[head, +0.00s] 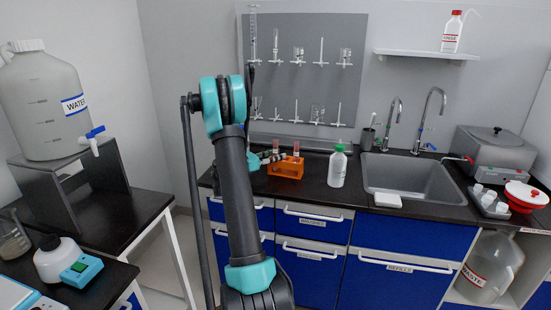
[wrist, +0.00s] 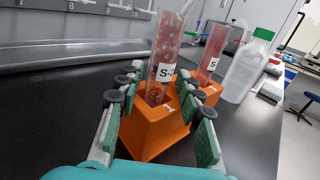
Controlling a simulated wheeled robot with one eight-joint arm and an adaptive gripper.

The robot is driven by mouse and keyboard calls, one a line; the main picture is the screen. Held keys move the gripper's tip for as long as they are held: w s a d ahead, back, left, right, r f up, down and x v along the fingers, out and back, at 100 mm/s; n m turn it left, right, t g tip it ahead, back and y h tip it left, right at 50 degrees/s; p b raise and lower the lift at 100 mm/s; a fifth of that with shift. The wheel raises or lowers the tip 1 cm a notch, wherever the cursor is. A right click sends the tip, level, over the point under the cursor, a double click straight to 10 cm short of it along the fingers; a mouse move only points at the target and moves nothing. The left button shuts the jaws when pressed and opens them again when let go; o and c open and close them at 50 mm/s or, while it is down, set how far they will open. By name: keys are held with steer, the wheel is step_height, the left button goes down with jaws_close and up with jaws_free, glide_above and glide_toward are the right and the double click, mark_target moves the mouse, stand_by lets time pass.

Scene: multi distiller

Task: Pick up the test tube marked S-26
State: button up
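An orange rack (head: 285,171) on the black counter holds two upright clear tubes with reddish contents. In the wrist view the rack (wrist: 152,135) is straight ahead. The nearer tube (wrist: 165,52) carries a white label starting "S-"; its number is not clearly readable. The farther tube (wrist: 213,48) stands behind it to the right, also with an "S-" label that I cannot read fully. My gripper (wrist: 160,100) is open, its fingers on either side of the nearer tube's lower part, with visible gaps. In the head view my arm partly hides the gripper (head: 266,158).
A white bottle with a green cap (head: 338,168) stands right of the rack, left of the sink (head: 415,177). A pegboard (head: 302,70) with glassware hangs behind. A water carboy (head: 45,105) stands on the left bench. Counter in front of the bottle is clear.

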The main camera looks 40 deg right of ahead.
jaws_close()
steer(key=shift+r, duration=0.1)
